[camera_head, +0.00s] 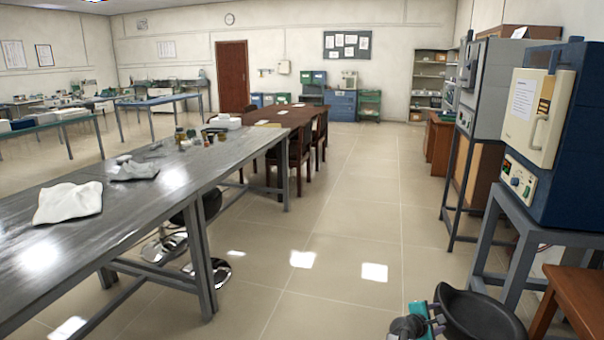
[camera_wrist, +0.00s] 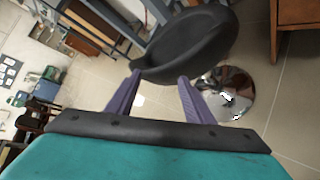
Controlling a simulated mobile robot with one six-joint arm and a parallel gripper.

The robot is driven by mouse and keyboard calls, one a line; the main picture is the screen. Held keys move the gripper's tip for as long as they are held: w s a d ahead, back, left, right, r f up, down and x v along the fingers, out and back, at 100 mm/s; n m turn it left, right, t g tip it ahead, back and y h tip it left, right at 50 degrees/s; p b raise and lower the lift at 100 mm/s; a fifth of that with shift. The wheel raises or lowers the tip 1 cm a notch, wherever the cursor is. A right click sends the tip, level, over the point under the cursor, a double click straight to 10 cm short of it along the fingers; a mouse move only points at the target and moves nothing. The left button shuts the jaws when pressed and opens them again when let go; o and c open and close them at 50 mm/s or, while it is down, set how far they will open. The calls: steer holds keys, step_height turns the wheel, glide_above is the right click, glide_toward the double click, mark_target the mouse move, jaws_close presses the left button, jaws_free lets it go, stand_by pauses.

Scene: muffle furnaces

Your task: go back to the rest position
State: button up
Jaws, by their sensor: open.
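My gripper shows in the wrist view (camera_wrist: 155,95), with its two purple fingers apart and nothing between them. A black stool seat (camera_wrist: 190,45) lies beyond the fingertips there, with its round chrome base (camera_wrist: 225,90) on the floor. In the head view, part of my arm shows at the bottom, beside a black stool (camera_head: 478,315).
A long metal table (camera_head: 120,205) runs along the left, with white cloths (camera_head: 68,202) and small jars on it. A grey furnace (camera_head: 490,85) stands behind the blue one. A wooden stool or table (camera_head: 580,295) is at the lower right. The tiled aisle (camera_head: 340,230) is clear.

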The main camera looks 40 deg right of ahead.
steer(key=w+a+f+n+t+y, duration=0.1)
steer(key=w+a+f, duration=0.4)
steer(key=w+a, duration=0.35)
steer(key=w+a+f+n+t+y, duration=0.1)
steer(key=w+a+f+t+y, duration=0.1)
steer(key=w+a+f, duration=0.55)
steer(key=w+a+f+y, duration=0.1)
steer(key=w+a+f, duration=0.15)
steer(key=a, duration=0.45)
steer(key=w+a+f+y, duration=0.1)
steer(key=w+a+f, duration=0.15)
steer(key=a, duration=0.45)
steer(key=w+a+f+y, duration=0.1)
steer(key=w+a+f, duration=0.1)
steer(key=a+f, duration=0.35)
steer(key=s+a+f+m+g+y, duration=0.1)
steer(key=s+a+f, duration=0.2)
steer(key=a, duration=0.7)
steer(key=s+a+f+g+y, duration=0.1)
steer(key=s+a+f+g, duration=0.15)
steer(key=a, duration=0.75)
steer(key=s+a+f+m+g+y, duration=0.2)
steer(key=s+a+m+g+y, duration=0.2)
steer(key=s+a+m, duration=0.4)
steer(key=s+a, duration=0.5)
steer(key=s, duration=0.2)
steer(key=shift+s+a+y, duration=0.3)
steer(key=shift+a+y, duration=0.05)
steer(key=shift+y, duration=0.05)
